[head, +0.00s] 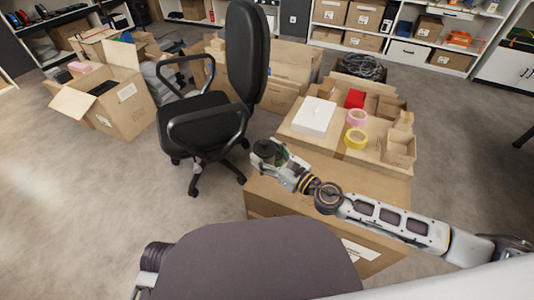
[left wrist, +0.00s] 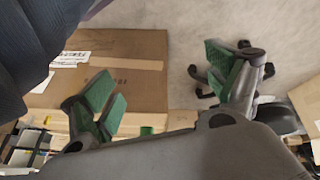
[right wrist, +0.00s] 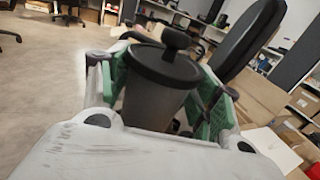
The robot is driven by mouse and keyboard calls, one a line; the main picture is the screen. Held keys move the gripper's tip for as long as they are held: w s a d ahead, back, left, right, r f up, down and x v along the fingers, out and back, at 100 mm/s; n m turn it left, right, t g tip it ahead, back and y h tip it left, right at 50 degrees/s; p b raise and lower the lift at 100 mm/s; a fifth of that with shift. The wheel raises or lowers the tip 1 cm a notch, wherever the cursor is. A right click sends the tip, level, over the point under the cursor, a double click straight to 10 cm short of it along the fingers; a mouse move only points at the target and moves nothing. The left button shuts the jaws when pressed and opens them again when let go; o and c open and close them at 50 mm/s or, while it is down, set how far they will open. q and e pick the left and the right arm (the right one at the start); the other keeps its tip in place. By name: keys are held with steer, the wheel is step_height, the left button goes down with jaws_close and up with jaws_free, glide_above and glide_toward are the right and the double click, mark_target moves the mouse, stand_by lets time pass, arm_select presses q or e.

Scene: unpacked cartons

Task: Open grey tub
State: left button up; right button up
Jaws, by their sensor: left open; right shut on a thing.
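My right gripper (head: 275,160) is shut on the grey tub (right wrist: 152,105) and holds it above a brown carton. In the right wrist view, the tub's dark lid (right wrist: 158,68) with a round knob (right wrist: 177,39) sits on its top, and the green fingers press on both sides of the body. In the head view the lid (head: 266,150) shows as a dark disc and most of the body is hidden. My left gripper (left wrist: 170,92) is open and empty, its green fingers wide apart, over the floor and a carton. It is not clearly visible in the head view.
A black office chair (head: 205,120) stands close left of the tub. A carton tray (head: 290,130) behind holds a white box (head: 314,116), a red box (head: 355,98) and pink (head: 357,118) and yellow tape rolls (head: 356,138). An open carton (head: 125,105) is at left; floor is clear at lower left.

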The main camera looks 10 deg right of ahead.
arm_select(q)
steer(key=shift+o, duration=0.3)
steer(key=m+t+h, duration=0.4)
steer(key=t+h, duration=0.2)
steer(key=t, duration=0.4)
glide_toward(263, 145)
steer(key=shift+s+a+r, duration=0.15)
steer(key=shift+s+r, duration=0.15)
steer(key=shift+r, duration=0.05)
steer(key=shift+w+g, duration=0.1)
steer(key=shift+g, duration=0.2)
steer(key=shift+x, duration=5.85)
